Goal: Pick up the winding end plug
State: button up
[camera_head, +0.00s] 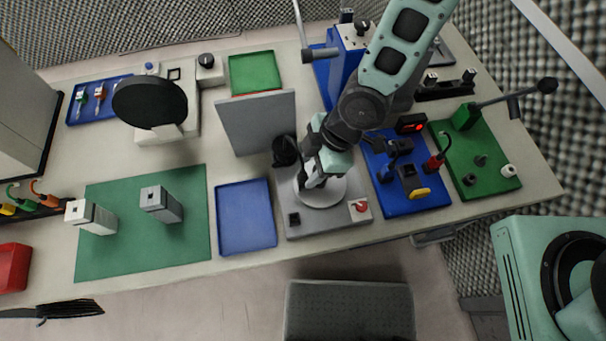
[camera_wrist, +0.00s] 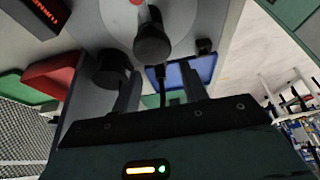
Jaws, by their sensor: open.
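My gripper (camera_head: 318,181) is over the white round disc (camera_head: 328,192) of the grey bench device (camera_head: 330,222). In the wrist view my gripper (camera_wrist: 161,88) has its two fingers apart. A small black plug-like piece (camera_wrist: 160,73) with a thin dark lead below it shows between the fingers; it looks like the winding end plug. I cannot tell whether either finger touches it. A dark round-ended post (camera_wrist: 152,38) stands just beyond it, and a wider black cylinder (camera_wrist: 110,68) is beside the left finger. In the head view my gripper and wrist hide the plug.
A grey upright panel (camera_head: 257,122) stands behind the device, to the left. An empty blue tray (camera_head: 246,217) lies left of it. A blue board (camera_head: 408,203) with connectors lies close on the right. A green mat (camera_head: 140,245) with two grey blocks is farther left.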

aim_at(305, 172)
jog(key=shift+p+x, duration=0.75)
jog(key=shift+x, duration=1.35)
grip_shut()
jog(key=shift+r, duration=0.1)
